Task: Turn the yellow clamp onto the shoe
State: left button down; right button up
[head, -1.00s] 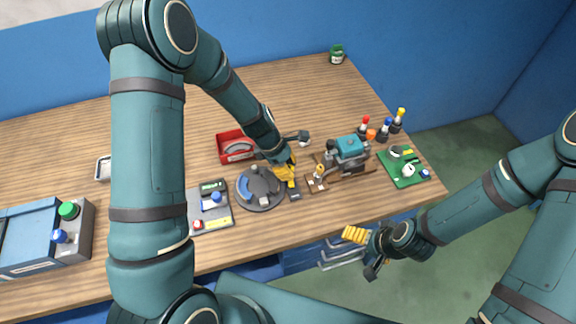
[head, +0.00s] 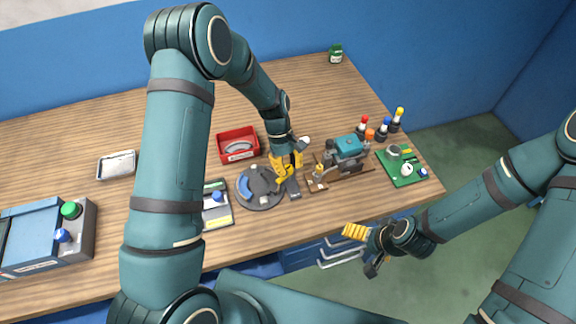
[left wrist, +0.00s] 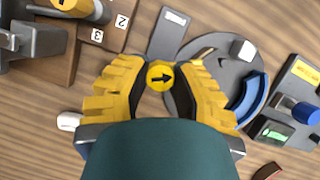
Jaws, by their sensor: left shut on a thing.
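The yellow clamp (left wrist: 160,75) shows in the left wrist view as a round yellow knob with a black arrow pointing right, toward the round grey plate (left wrist: 192,50). My left gripper (head: 287,177) has its yellow fingers on both sides of the clamp, shut on it, and hides it in the head view. The fingers also show in the left wrist view (left wrist: 160,92). A curved blue shoe (left wrist: 250,98) lies on the plate's right side in that view. Whether the clamp touches a shoe is hidden. My right gripper (head: 362,250) is open and empty, off the table's front edge.
A red tray (head: 222,146) with a grey curved piece stands behind the plate. A teal-topped machine (head: 347,146) on a wooden base stands close right of my left gripper. A green board (head: 398,179) and several bottles are farther right.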

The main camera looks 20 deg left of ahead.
pick_arm(q)
jog(key=m+y, duration=0.1)
jog(key=m, duration=0.1)
jog(key=m+g+y, duration=0.1)
jog(key=m, duration=0.2)
jog(key=shift+m+b, duration=0.3)
dwell(0.4)
jog(key=c, duration=0.7)
grip_release()
jog(key=shift+c, duration=0.2)
jog(key=shift+w+r, duration=0.1)
jog(key=v, duration=1.1)
jog(key=shift+w+r, duration=0.2)
jog(key=shift+r, duration=0.15)
